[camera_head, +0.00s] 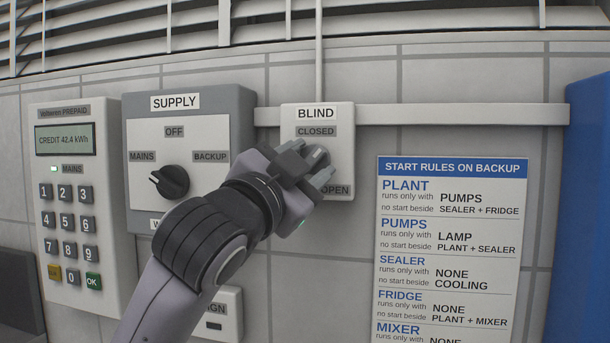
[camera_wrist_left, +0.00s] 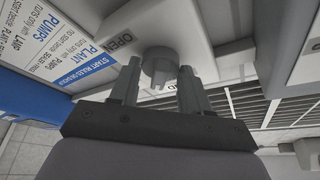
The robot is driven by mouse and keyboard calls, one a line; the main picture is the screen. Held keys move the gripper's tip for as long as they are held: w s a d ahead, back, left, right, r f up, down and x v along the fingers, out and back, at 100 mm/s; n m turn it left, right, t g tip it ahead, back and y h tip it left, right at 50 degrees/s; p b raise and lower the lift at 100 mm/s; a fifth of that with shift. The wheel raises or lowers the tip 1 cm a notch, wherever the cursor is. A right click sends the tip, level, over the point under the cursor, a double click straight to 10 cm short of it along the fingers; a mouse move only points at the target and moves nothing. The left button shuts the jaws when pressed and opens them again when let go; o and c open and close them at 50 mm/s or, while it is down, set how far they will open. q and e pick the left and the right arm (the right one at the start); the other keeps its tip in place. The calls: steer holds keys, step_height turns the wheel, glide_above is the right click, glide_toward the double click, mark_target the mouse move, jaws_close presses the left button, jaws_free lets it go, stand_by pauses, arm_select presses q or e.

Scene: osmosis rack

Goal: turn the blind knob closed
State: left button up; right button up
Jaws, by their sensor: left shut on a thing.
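The blind knob (camera_head: 317,157) is a round grey knob on a white wall box (camera_head: 343,115) labelled BLIND. CLOSED is printed above the knob and OPEN below it. My left gripper (camera_head: 319,168) is at the knob and covers much of it in the head view. In the left wrist view the knob (camera_wrist_left: 160,66) stands between the tips of the two fingers (camera_wrist_left: 158,86), which are shut on it. Which way the knob points is hard to tell. My right gripper is not in view.
Left of the box are a SUPPLY panel (camera_head: 220,188) with a black knob (camera_head: 170,182) and a prepaid meter (camera_head: 105,115) with a keypad. A rules sheet (camera_head: 450,165) hangs to the right, beside a blue surface (camera_head: 590,200). Blind slats (camera_head: 400,20) run along the top.

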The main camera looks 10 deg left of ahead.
arm_select(q)
steer(key=n+y, duration=0.1)
steer(key=n, duration=0.2)
steer(key=n+t+y+b, duration=0.1)
steer(key=n+y, duration=0.1)
steer(key=n, duration=0.2)
steer(key=n+y+b, duration=0.1)
steer(key=n+y, duration=0.1)
steer(key=n, duration=0.2)
steer(key=shift+d+f+t, duration=0.2)
steer(key=shift+d+t, duration=0.1)
steer(key=shift+t, duration=0.1)
steer(key=shift+n+y, duration=0.5)
steer(key=shift+n, duration=0.1)
steer(key=o, duration=1.1)
steer(key=shift+c, duration=0.2)
steer(key=shift+r, duration=0.1)
